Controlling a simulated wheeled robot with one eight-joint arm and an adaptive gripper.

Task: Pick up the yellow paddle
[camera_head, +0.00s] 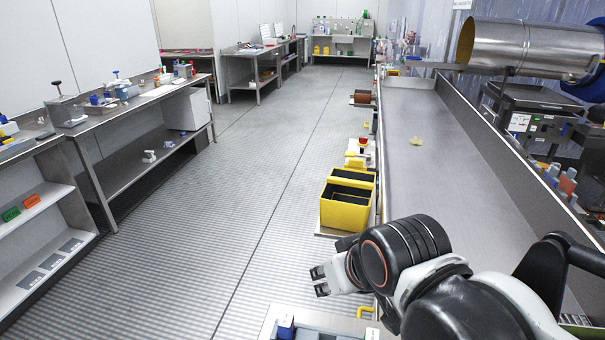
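I cannot make out for certain which thing is the yellow paddle. A small flat pale yellow piece (416,141) lies on the long metal trough. A yellow hook-shaped piece (365,312) shows low in the picture, just below and right of my gripper. My gripper (319,281) points left beside the trough's near left side, its two fingertips apart with nothing seen between them. My arm hides the near end of the trough.
A yellow bin with dark compartments (347,203) stands left of the metal trough (415,180). A steel drum (530,48) is at the upper right. Workbenches with small items (135,100) line the left wall. The grey floor (220,190) between is clear.

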